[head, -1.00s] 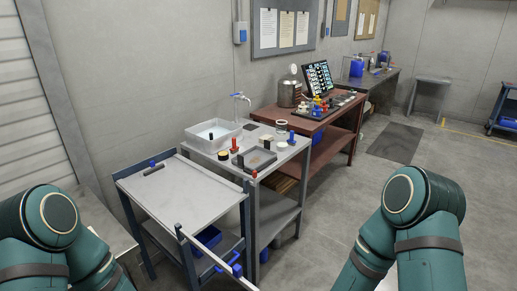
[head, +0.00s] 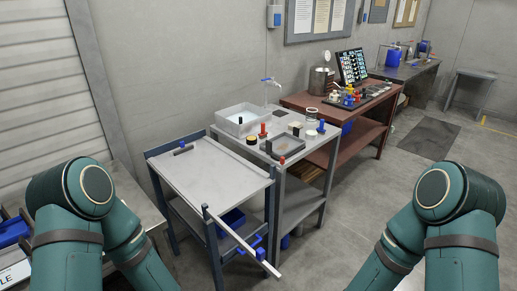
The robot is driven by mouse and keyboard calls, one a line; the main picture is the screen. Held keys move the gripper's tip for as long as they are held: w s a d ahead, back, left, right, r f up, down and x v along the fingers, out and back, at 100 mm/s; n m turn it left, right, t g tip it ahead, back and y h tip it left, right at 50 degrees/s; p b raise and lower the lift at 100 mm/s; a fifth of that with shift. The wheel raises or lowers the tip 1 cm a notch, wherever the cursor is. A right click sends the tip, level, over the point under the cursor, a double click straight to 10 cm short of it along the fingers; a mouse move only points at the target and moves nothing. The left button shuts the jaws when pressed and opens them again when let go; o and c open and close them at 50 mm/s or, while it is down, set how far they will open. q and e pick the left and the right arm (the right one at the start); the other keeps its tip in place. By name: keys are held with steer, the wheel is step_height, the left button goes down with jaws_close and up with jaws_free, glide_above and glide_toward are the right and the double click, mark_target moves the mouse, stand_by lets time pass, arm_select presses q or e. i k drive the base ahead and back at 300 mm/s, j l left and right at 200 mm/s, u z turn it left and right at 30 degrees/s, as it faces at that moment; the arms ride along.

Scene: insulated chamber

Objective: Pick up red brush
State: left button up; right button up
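A small upright red item (head: 263,130) with a dark base or tip stands on the grey table with the sink, behind a dark shallow tray (head: 284,149). A second small red item (head: 282,160) is at the tray's front corner, near the table's front edge. Either could be the red brush; they are too small to tell. Both of my teal arms show at the lower left and lower right, well apart from these items. Neither gripper is in view.
A grey cart (head: 205,178) with a raised blue frame and a long pale bar (head: 240,240) stands before the table. A red-brown bench (head: 310,103) stands beyond.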

mark_target(263, 135)
steer(key=z, duration=0.95)
steer(key=i+z, duration=0.3)
steer(key=i, duration=2.3)
steer(key=i+l+u, duration=0.2)
steer(key=i, duration=0.4)
steer(key=i+u, duration=0.25)
steer(key=i, duration=0.35)
